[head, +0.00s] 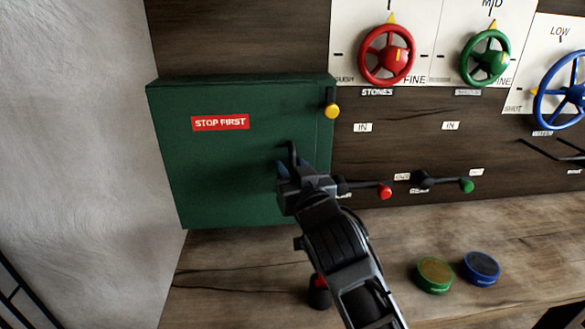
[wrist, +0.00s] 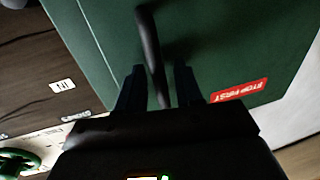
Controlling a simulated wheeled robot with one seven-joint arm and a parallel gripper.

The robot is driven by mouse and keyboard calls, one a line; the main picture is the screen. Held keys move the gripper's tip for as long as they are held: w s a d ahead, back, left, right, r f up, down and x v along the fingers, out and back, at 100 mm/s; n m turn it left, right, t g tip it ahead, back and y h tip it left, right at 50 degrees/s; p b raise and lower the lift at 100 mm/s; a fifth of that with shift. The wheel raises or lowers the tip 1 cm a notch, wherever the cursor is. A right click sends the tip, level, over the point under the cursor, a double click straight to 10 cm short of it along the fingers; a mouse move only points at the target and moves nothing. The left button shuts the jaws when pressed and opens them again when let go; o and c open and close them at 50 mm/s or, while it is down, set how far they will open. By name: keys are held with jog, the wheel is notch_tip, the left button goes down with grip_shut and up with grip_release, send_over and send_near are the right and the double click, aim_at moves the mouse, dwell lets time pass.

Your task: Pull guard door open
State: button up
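The green guard door (head: 235,175) with its red "STOP FIRST" label appears shut against the dark panel. It also fills much of the wrist view (wrist: 215,45). Its black bar handle (head: 292,151) stands out near the door's right side. My gripper (head: 284,168) is at the handle's lower part. In the wrist view, the handle (wrist: 149,40) runs down between the two fingers of my gripper (wrist: 159,75), with a gap seen on each side. The fingers are open. A latch with a yellow knob (head: 332,110) is at the door's upper right edge, its knob hanging down.
Levers with a red knob (head: 385,192) and a green knob (head: 466,186) stick out right of my gripper. Red (head: 368,68), green (head: 466,72) and blue handwheels (head: 541,103) are above. Green (head: 435,277) and blue round pieces (head: 482,267) lie on the wooden bench. A grey wall (head: 75,130) bounds the left.

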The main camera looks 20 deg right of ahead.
jog(key=shift+c, duration=0.2)
grip_shut()
dwell(0.4)
